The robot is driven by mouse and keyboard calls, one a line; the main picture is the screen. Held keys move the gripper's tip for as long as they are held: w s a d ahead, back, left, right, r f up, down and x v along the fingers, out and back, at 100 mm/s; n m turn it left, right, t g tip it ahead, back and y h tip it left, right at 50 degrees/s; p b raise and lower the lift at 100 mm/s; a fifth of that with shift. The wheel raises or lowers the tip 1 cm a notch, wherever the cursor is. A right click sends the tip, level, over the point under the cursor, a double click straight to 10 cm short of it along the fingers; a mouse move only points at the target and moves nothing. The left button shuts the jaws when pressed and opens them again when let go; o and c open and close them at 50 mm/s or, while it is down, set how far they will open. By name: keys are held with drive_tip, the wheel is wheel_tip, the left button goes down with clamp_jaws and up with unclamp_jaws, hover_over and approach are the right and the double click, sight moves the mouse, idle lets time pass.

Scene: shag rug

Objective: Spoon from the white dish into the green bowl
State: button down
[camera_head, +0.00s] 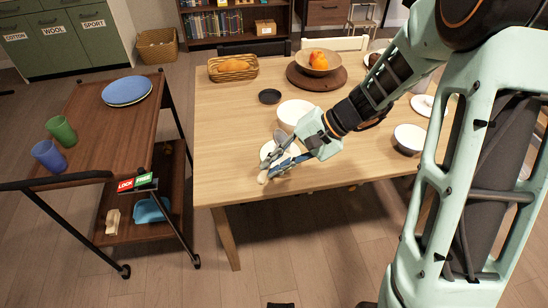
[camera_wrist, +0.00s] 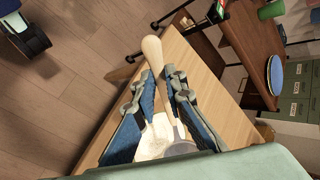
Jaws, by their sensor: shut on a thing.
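The spoon has a pale cream handle (camera_wrist: 153,52) and stands out between the fingers in the wrist view; its handle end (camera_head: 262,179) shows in the head view. My gripper (camera_head: 277,169) is shut on the spoon above the near edge of the wooden table. In the wrist view my gripper (camera_wrist: 166,84) has a finger on each side of the handle. The white dish (camera_head: 266,149) is under and behind the gripper, partly hidden; it also shows in the wrist view (camera_wrist: 152,143). I cannot make out a green bowl in either view.
A white bowl (camera_head: 295,112) stands just behind my gripper, and another (camera_head: 409,137) to the right. A small black dish (camera_head: 269,96), a bread basket (camera_head: 233,69) and a fruit bowl (camera_head: 318,62) are farther back. A cart (camera_head: 110,125) stands left. The table's left part is clear.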

drive_tip(key=shift+w+a+r+n+g+h+p, duration=0.25)
drive_tip(key=shift+h+p, duration=0.8)
drive_tip(key=shift+p, duration=1.45)
drive_tip(key=shift+s+a+r+g+h+p, duration=0.15)
drive_tip(key=shift+r+h+p, duration=0.55)
drive_tip(key=shift+p, duration=1.8)
drive_tip(key=shift+w+a+r+n+g+h+p, duration=0.15)
drive_tip(key=shift+g+h+p, duration=0.15)
drive_tip(key=shift+h+p, duration=1.65)
drive_tip(key=p, duration=0.2)
drive_tip(key=shift+p, duration=0.3)
drive_tip(key=shift+f, duration=0.15)
drive_tip(key=shift+h, duration=0.5)
